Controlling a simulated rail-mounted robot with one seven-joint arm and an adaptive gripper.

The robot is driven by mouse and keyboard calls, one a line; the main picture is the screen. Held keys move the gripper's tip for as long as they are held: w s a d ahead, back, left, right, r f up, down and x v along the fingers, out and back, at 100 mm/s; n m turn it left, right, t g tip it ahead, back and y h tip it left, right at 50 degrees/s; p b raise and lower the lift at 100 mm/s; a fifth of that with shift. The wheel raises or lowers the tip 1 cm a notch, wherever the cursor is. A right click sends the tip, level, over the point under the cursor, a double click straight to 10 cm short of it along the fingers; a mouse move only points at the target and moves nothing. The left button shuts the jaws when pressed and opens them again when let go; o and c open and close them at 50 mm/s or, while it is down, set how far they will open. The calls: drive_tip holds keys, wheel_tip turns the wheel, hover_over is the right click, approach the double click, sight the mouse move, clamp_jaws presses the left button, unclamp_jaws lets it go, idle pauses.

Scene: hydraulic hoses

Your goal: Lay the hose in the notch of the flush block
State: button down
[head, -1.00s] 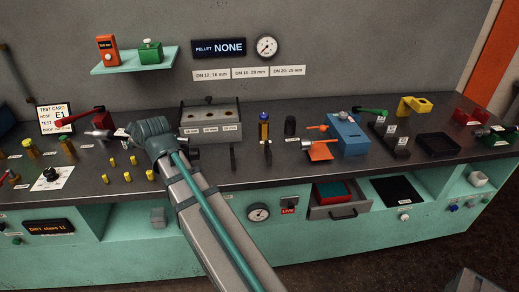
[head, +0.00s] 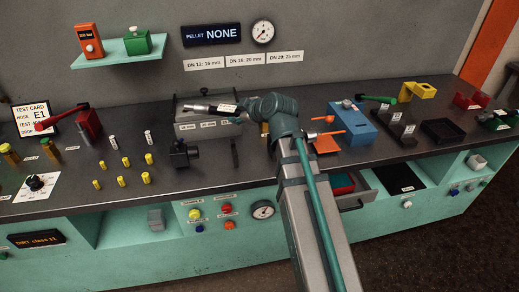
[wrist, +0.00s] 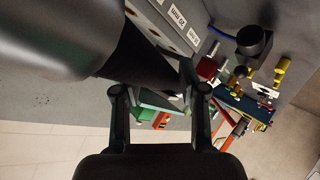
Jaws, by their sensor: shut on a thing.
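My gripper (head: 241,107) points left in the head view, above the back of the bench. It is shut on a dark hose (head: 212,108) with a pale label and a metal end fitting at its left. In the wrist view, the dark hose (wrist: 145,72) runs between my gripper's fingers (wrist: 160,98). A blue block (head: 352,128) stands to the right of my arm. I cannot tell which block is the flush block, and no notch is clearly visible.
A black fitting (head: 181,153) stands in front of the grey block. Several yellow pegs (head: 122,181) stand at left. A teal shelf (head: 118,52) projects from the wall. Bare bench top lies around the black fitting.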

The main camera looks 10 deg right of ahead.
drive_tip(key=s+a+r+n+g+y, duration=0.1)
drive_tip(key=s+a+n+g+y, duration=0.25)
drive_tip(key=a, duration=0.45)
drive_tip(key=shift+n+t, duration=0.45)
drive_tip(key=shift+w+d+f+p, duration=0.55)
drive_tip(key=shift+d+f+p, duration=0.2)
drive_tip(key=shift+d+f, duration=1.4)
drive_tip(key=shift+w+d+f+p, duration=0.55)
drive_tip(key=shift+d+f+p, duration=0.25)
drive_tip(key=shift+d+f, duration=1.35)
drive_tip(key=shift+w+d+f+p, duration=0.55)
drive_tip(key=shift+d+f+p, duration=0.2)
drive_tip(key=shift+d+f, duration=1.4)
drive_tip(key=shift+f+b, duration=0.6)
drive_tip(key=shift+b, duration=0.6)
drive_tip(key=c, duration=0.6)
unclamp_jaws()
drive_tip(key=shift+r, duration=0.1)
